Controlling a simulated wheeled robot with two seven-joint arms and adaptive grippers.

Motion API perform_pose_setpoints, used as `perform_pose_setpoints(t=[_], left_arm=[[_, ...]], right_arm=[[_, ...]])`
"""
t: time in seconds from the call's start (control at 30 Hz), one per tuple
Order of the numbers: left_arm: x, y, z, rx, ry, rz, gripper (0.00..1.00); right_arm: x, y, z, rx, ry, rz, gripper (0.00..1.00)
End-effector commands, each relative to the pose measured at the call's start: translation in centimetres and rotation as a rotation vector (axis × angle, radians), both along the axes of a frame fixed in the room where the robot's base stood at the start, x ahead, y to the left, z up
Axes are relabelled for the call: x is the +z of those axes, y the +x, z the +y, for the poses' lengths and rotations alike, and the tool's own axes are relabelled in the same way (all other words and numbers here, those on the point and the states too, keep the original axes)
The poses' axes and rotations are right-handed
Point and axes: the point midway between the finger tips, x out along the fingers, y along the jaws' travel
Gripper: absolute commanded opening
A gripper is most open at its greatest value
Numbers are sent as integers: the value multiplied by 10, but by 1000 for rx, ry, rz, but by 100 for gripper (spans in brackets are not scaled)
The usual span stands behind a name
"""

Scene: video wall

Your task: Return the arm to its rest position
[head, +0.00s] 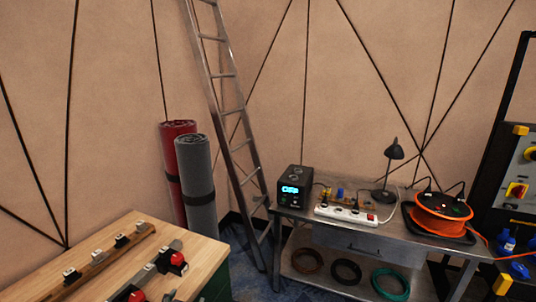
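Neither of my arms nor either gripper shows in the head view. I cannot tell from this picture where the arms are or whether the grippers hold anything.
A wooden bench top (85,256) with red-knobbed fittings (177,260) is at lower left. A metal table (300,216) with a power strip (346,215) and orange cable reel (440,218) stands right. A ladder (232,120) and two rolled mats (196,180) stand behind, by the wall.

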Motion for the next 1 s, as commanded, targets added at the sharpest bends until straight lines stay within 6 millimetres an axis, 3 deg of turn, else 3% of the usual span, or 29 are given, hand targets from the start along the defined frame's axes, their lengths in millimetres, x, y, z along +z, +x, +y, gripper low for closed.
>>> perform_pose_setpoints(t=[0.2,0.4,0.87,1.0], left_arm=[[-45,-58,2,33,-68,255,63],[-68,-101,-1,37,-111,424,63],[-88,-161,-9,22,-170,644,63],[-101,-157,-10,21,-168,650,63]], right_arm=[[0,3,0,0,0,-3,40],[0,10,0,0,-1,-11,40],[1,17,0,0,0,-18,40],[1,14,0,0,0,-15,40]])
